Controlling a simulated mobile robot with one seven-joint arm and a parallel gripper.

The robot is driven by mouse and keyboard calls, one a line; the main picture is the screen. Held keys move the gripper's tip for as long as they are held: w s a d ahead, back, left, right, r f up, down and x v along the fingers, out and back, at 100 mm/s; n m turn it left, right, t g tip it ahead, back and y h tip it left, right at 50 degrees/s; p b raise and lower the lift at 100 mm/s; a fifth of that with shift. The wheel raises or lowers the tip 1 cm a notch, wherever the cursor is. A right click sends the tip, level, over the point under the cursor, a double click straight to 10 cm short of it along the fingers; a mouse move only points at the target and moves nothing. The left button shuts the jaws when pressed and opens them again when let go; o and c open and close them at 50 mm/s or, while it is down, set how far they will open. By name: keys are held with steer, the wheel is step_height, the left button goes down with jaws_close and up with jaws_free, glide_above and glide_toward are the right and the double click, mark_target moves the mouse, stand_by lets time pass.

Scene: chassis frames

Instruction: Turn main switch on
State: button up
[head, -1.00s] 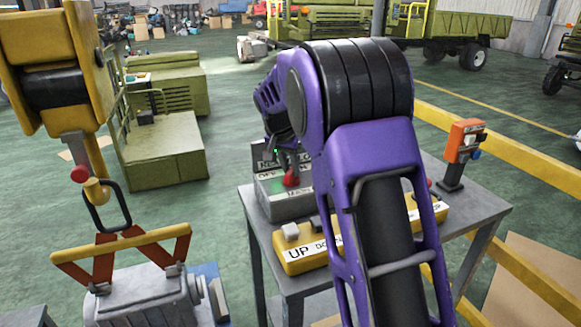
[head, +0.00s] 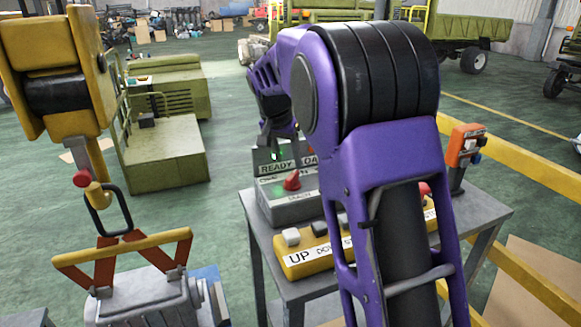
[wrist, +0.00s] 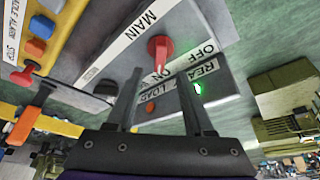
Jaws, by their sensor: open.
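The main switch is a red rotary knob (head: 292,181) on top of a grey control box (head: 288,212) on the metal table. A green light (wrist: 198,88) shows near the READY label.
An orange post-mounted box (head: 467,145) stands at the table's right. A yellow hoist hook (head: 97,195) and a motor-like load (head: 150,295) are on the left.

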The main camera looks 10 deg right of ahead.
steer(key=p+v, duration=0.1)
steer(key=v, duration=1)
steer(key=shift+r, duration=0.1)
